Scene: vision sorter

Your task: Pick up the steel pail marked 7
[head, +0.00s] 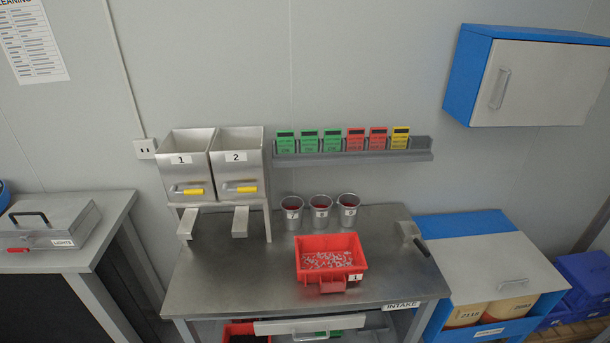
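Three small steel pails stand in a row on the steel table (235,275), behind the red tray: a left pail (292,221), a middle pail (320,221) and a right pail (348,218). All three are upright and show dark red inside. Each has a small white label on its front. The marks are too small to read surely, so I cannot tell which one is marked 7. Neither of my grippers is in view.
A red tray (312,270) of small clear pieces sits in front of the pails. Two steel hoppers marked 1 (184,175) and 2 (238,170) stand at the left. A scoop-like tool (411,233) lies at the right. A card rail (350,158) is on the wall.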

